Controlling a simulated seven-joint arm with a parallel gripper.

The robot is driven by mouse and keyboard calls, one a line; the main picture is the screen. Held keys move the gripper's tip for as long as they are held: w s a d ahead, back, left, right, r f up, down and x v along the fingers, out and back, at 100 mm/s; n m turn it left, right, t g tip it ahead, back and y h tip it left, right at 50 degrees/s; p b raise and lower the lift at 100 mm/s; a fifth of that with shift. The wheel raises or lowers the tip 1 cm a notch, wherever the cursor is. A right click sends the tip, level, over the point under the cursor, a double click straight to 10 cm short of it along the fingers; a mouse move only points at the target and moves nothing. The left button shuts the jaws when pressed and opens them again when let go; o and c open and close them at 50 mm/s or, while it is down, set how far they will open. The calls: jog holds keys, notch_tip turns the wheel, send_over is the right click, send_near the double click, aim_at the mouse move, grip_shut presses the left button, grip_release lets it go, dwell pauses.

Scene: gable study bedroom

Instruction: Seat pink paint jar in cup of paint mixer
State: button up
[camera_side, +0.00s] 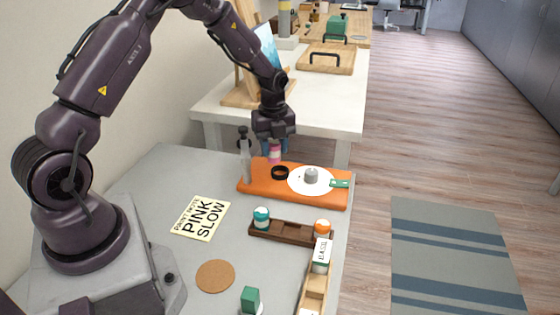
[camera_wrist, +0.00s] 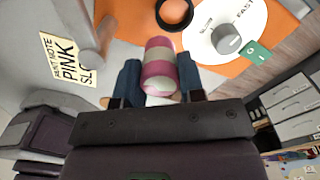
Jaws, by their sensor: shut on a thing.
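The pink paint jar (camera_wrist: 158,62) is held between the two blue fingers of my gripper (camera_wrist: 160,85) in the wrist view. In the side view my gripper (camera_side: 274,142) is above the back edge of the orange paint mixer (camera_side: 256,184), with the pink jar (camera_side: 274,154) below it. The mixer's cup is a black ring (camera_side: 280,172); in the wrist view the ring (camera_wrist: 174,13) lies just beyond the jar, apart from it in the picture. The white dial (camera_side: 311,180) with a grey knob is to the right of the ring.
A clear post with a black top (camera_side: 244,150) stands at the mixer's left end. A green tag (camera_side: 340,184) is by the dial. A dark rack (camera_side: 290,232) holds teal and orange jars in front. A note (camera_side: 201,218) reads "PINK SLOW". A cork coaster (camera_side: 215,276) lies on the table.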

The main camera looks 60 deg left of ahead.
aim_at(279, 150)
jog(key=shift+w+a+f, duration=0.2)
jog(key=shift+w+f, duration=0.3)
jog(key=shift+f, duration=0.1)
jog(key=shift+w+a+f, duration=0.2)
jog(key=shift+w+f, duration=0.25)
jog(key=shift+f, duration=0.15)
jog(key=shift+w+a+f, duration=0.1)
jog(key=shift+w+f, duration=0.1)
jog(key=shift+f, duration=1.6)
jog(key=shift+f, duration=0.1)
jog(key=o, duration=1)
jog(key=shift+c, duration=0.2)
